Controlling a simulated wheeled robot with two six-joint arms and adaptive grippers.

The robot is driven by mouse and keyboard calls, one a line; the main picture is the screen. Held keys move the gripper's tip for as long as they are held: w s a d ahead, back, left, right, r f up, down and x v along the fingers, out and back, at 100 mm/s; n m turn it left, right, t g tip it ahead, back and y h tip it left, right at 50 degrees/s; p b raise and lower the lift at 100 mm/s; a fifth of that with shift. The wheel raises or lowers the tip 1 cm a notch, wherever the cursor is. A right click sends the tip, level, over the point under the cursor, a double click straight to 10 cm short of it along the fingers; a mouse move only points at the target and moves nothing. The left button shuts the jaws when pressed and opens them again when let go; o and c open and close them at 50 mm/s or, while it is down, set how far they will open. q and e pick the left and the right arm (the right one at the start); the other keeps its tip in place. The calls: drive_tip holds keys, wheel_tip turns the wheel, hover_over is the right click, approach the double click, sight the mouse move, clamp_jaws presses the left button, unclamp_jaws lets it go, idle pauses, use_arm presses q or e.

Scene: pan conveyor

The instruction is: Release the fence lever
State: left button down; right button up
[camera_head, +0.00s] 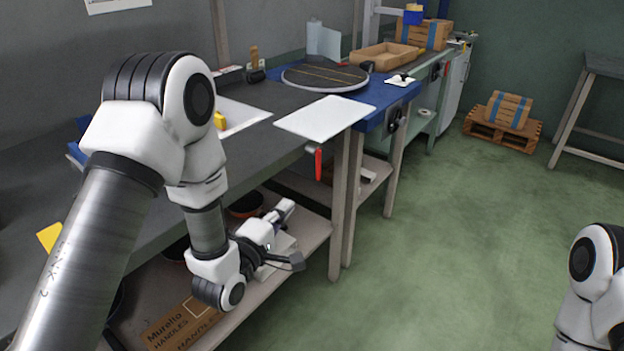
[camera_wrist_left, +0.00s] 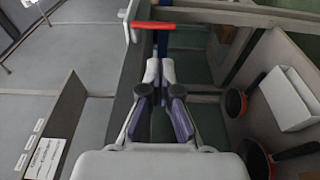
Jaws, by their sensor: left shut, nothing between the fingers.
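The fence lever (camera_head: 318,163) is a red handle hanging down at the front edge of the bench, near the pale panel. In the left wrist view the red lever (camera_wrist_left: 153,25) lies across the picture beyond the fingertips. My left gripper (camera_head: 287,208) is below and to the left of the lever in the head view, pointing up toward it. Its fingers are together and empty in the left wrist view (camera_wrist_left: 158,70), with a visible gap between them and the lever. My right gripper is out of view; only part of that arm shows at the lower right.
A lower shelf (camera_head: 315,231) under the bench holds pans (camera_wrist_left: 235,102), a white box (camera_wrist_left: 292,98) and a cardboard carton (camera_head: 180,325). A bench leg (camera_head: 342,220) stands just right of the lever. A round dark turntable (camera_head: 325,77) sits behind. Open green floor lies right.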

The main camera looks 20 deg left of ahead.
sight(317, 172)
use_arm(q)
drive_tip(key=w, duration=0.4)
drive_tip(key=w+d+b, duration=0.1)
drive_tip(key=w, duration=0.3)
drive_tip(key=w+d, duration=0.1)
drive_tip(key=w, duration=0.4)
drive_tip(key=shift+w, duration=0.1)
drive_tip(key=shift+w+d+f+t+b, duration=0.1)
drive_tip(key=shift+f+t+b, duration=0.15)
drive_tip(key=shift+b, duration=0.55)
